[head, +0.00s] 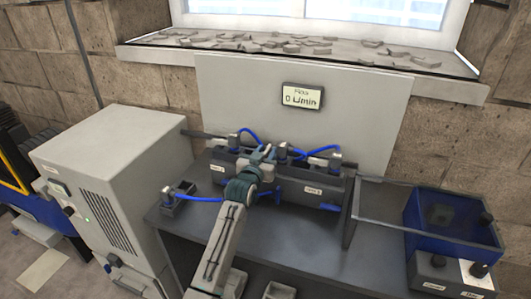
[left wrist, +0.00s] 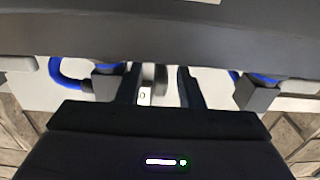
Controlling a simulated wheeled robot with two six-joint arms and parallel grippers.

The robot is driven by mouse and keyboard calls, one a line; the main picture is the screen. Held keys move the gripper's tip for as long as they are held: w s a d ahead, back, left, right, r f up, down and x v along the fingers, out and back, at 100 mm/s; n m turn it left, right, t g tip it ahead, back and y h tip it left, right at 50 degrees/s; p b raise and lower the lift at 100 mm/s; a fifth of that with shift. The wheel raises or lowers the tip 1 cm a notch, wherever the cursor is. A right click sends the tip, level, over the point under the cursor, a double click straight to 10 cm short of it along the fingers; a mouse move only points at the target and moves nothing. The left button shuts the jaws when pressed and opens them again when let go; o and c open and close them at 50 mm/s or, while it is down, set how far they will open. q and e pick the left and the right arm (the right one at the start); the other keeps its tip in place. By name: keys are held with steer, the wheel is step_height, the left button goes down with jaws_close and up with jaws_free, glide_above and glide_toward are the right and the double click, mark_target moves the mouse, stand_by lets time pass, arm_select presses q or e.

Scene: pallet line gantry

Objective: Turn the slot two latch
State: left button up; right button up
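A dark two-part slot unit (head: 285,180) stands on the bench, with a small white label on its left part (head: 218,168) and another on its right part (head: 312,190). The label text is too small to read surely. Blue pieces show low on its front, partly hidden by my arm; I cannot tell which part is the slot two latch. My left gripper (head: 268,153) is over the middle of the unit. In the left wrist view its two dark fingers (left wrist: 161,88) stand apart, with a pale and grey part visible between or behind them; contact cannot be told. My right gripper is not in view.
Blue hoses (head: 250,137) loop above the unit. A white cabinet (head: 120,165) stands at left. A panel with a display (head: 302,96) rises behind. A blue box (head: 437,215) in a frame is at right.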

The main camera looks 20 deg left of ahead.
arm_select(q)
jaws_close()
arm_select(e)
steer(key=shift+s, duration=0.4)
